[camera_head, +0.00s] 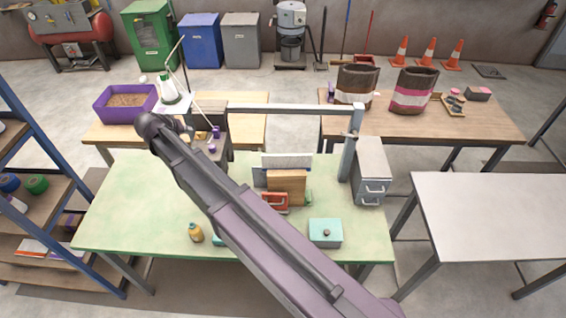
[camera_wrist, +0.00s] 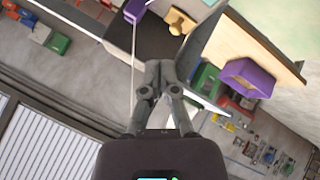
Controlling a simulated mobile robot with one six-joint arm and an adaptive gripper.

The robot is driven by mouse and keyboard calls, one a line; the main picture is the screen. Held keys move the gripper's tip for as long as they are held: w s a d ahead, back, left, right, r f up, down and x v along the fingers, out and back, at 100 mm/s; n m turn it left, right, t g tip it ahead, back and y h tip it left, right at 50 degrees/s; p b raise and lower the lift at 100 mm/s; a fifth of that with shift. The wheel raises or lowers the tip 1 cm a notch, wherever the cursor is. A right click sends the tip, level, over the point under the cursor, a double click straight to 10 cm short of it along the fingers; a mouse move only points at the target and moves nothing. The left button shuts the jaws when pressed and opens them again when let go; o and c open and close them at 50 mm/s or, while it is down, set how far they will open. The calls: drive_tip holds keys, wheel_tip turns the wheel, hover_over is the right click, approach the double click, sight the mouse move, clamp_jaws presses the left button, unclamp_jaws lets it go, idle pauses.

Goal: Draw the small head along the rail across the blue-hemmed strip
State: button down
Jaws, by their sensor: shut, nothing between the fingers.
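A grey horizontal rail (camera_head: 290,108) spans the back of the green table in the head view, meeting an upright post at right. Small purple parts (camera_head: 211,148) sit by the dark block at its left end; I cannot tell whether one is the small head. I cannot make out a blue-hemmed strip. My gripper (camera_wrist: 160,68) is shut and empty in the wrist view, its fingertips together in front of a dark surface. A purple part (camera_wrist: 134,10) shows beyond them at the top. In the head view my arm hides the gripper and part of the table.
A purple pellet bin (camera_head: 104,108) stands behind at left. The pale table (camera_head: 490,210) at right is bare.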

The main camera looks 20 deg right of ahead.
sight(221, 150)
idle(0.4)
drive_tip(key=c, duration=1)
unclamp_jaws()
drive_tip(key=o, duration=0.3)
drive_tip(key=shift+s+d+f, duration=0.1)
drive_tip(key=shift+d+f, duration=0.1)
drive_tip(key=shift+d, duration=0.05)
drive_tip(key=shift+o, duration=0.5)
drive_tip(key=s+d+f+b, duration=0.1)
drive_tip(key=s+d+f, duration=0.1)
drive_tip(key=d, duration=0.1)
drive_tip(key=s+d+f+g+b, duration=0.1)
drive_tip(key=d+f+b, duration=0.1)
drive_tip(key=d, duration=0.1)
drive_tip(key=s+d+f+g+b, duration=0.1)
drive_tip(key=s+d+f, duration=0.1)
drive_tip(key=d, duration=0.1)
drive_tip(key=shift+s+f+m+y+b, duration=0.3)
drive_tip(key=shift+m+y, duration=0.1)
drive_tip(key=s+d+f+g+y+b, duration=0.2)
drive_tip(key=s+d+f+b, duration=0.5)
drive_tip(key=s+f+b, duration=0.1)
drive_tip(key=s+d+f+g+y+b, duration=0.2)
drive_tip(key=s+d+f+b, duration=0.5)
drive_tip(key=s+f, duration=0.4)
drive_tip(key=shift+s+m+g+y+b, duration=0.3)
drive_tip(key=shift+s+g+y+b, duration=0.1)
drive_tip(key=shift+g, duration=0.2)
drive_tip(key=shift+w+a, duration=0.1)
